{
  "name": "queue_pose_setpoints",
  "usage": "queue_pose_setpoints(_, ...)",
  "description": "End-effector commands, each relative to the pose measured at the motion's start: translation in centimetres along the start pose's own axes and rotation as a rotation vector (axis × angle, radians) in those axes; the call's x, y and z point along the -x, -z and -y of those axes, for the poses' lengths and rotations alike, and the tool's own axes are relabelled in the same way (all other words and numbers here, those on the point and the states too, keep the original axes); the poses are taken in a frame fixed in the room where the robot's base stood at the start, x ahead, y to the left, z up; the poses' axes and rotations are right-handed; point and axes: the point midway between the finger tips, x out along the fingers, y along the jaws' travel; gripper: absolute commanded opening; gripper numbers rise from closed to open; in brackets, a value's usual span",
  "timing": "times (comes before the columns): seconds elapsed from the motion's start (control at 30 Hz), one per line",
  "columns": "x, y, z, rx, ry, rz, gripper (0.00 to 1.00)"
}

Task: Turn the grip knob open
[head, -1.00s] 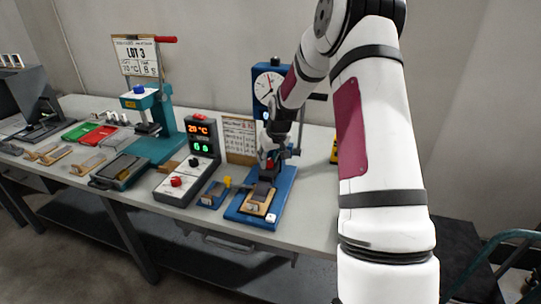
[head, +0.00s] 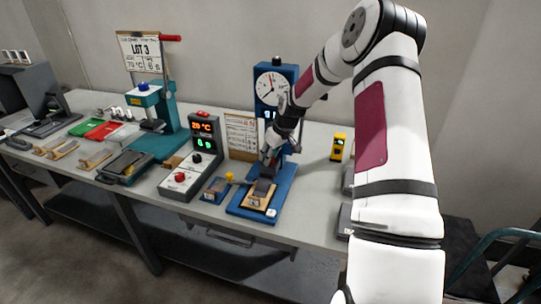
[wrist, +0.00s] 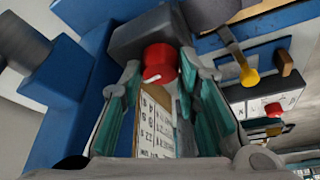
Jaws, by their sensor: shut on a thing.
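The red grip knob (wrist: 160,60), with a white mark on its face, sits on a dark grey block (wrist: 140,32) of the blue tester in the wrist view. My gripper (wrist: 161,74) has its grey and teal fingers on both sides of the knob, shut on it. In the head view my gripper (head: 270,153) is low at the blue tester (head: 284,75), beneath its round dial (head: 271,88). The knob is hard to make out there behind the gripper. The tester's blue base (head: 243,206) carries a tan piece (head: 258,199) with a dark strip.
A control box (head: 180,179) with lit digits and a small blue block with a yellow knob (head: 229,177) stand left of the tester. A paper board (head: 241,132) stands behind. A yellow device (head: 338,147) is to the right. A teal press (head: 163,118) stands farther left.

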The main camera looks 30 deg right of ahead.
Motion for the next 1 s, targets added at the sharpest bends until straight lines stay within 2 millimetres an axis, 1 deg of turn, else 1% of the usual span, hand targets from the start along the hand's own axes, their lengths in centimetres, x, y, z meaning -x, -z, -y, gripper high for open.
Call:
queue_pose_setpoints(0.1,-0.1,-0.1,0.0,-0.001,0.001,0.003,0.01)
queue_pose_setpoints(0.13,-0.1,-0.1,0.0,-0.001,0.001,0.003,0.34)
queue_pose_setpoints(0.17,-0.1,-0.1,0.0,-0.001,0.001,0.003,0.41)
queue_pose_setpoints(0.2,-0.1,-0.1,0.0,-0.001,0.001,0.002,0.50)
queue_pose_setpoints(0.5,0.0,-0.1,0.0,-0.002,0.000,0.001,0.50)
queue_pose_setpoints(0.63,0.8,0.0,-0.1,-0.002,-0.002,-0.001,0.50)
queue_pose_setpoints(0.77,2.9,0.0,-0.1,-0.002,-0.003,-0.001,0.50)
queue_pose_setpoints(1.0,7.8,0.0,-0.1,-0.002,-0.004,-0.001,0.50)
